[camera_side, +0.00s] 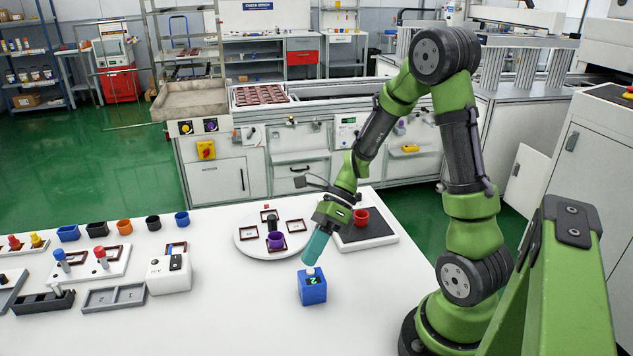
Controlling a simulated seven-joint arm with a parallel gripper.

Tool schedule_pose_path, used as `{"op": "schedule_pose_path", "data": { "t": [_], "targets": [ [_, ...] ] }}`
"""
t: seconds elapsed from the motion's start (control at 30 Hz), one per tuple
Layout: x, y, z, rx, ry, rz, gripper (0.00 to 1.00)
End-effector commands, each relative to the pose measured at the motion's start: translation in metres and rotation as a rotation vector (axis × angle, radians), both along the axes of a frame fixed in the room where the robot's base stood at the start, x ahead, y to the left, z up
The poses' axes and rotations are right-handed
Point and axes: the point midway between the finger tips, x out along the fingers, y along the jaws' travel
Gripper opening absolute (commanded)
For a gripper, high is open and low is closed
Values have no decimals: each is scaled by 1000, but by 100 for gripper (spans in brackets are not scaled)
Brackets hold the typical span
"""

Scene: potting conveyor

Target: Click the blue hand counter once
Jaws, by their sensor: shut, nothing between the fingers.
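The blue hand counter (312,291) is a small blue box on the white table, near the front centre. Its small display is lit green, with a digit that looks like a 2. A pale button (311,271) sits on its top. My gripper (313,260) is shut, a teal piece that points down and tilts to the left. Its tip is right above the button; I cannot tell whether it touches it. The tip hides part of the button.
A white round plate (246,238) with a purple cup (276,240) and small frames stands behind the counter. A red cup (361,217) is on a dark pad at right. A white box (169,276) with a black switch, grey trays (114,297) and several small pots lie left. The table's front is clear.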

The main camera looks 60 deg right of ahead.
Motion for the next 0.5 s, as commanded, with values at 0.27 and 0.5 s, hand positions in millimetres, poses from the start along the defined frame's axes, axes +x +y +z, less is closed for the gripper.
{"op": "schedule_pose_path", "data": {
  "t": [0.27,0.5],
  "targets": [
    [0,0,-6,0,2,0,0],
    [0,0,-9,0,0,0,0]
  ]
}}
